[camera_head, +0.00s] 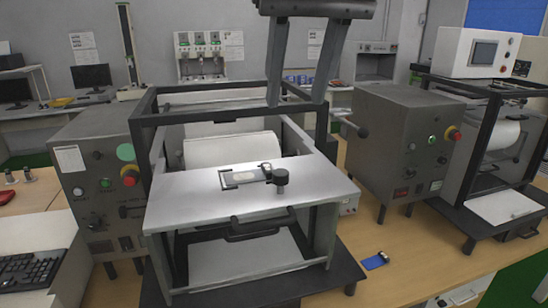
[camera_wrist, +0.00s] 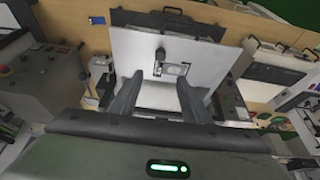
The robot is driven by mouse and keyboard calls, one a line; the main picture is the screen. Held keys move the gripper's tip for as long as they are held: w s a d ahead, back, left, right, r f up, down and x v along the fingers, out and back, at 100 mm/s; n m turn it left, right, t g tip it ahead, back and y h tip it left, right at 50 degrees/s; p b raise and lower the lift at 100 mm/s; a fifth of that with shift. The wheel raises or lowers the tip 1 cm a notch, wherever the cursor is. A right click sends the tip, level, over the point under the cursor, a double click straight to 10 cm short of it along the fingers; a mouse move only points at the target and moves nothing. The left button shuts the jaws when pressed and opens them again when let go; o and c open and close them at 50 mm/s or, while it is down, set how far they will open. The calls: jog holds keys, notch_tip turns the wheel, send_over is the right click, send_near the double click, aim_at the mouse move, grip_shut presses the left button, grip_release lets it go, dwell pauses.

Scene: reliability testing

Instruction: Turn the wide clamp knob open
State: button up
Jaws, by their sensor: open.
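The dark round clamp knob (camera_head: 281,178) stands upright on the flat light-grey plate (camera_head: 200,215) of the middle machine. It sits at the right end of a small dark clamp frame (camera_head: 228,178) that surrounds a pale piece (camera_head: 245,176). In the wrist view the knob (camera_wrist: 160,54) shows just beyond the fingertips, beside the clamp frame (camera_wrist: 172,69). My gripper (camera_head: 296,102) is open and empty, above and behind the plate in the head view. Its two fingers are spread wide in the wrist view (camera_wrist: 159,80). Neither finger touches the knob.
A black frame (camera_head: 138,130) and a white roller (camera_head: 232,150) stand behind the plate. A black handle (camera_head: 262,224) is on its front edge. Grey control boxes (camera_head: 95,180) (camera_head: 405,140) flank the machine. A blue object (camera_head: 375,261) lies on the wooden table.

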aim_at(281, 172)
jog(key=b+x, duration=0.3)
jog(key=x, duration=1.3)
jog(key=shift+w+f, duration=0.15)
jog(key=shift+f, duration=0.2)
jog(key=c, duration=1)
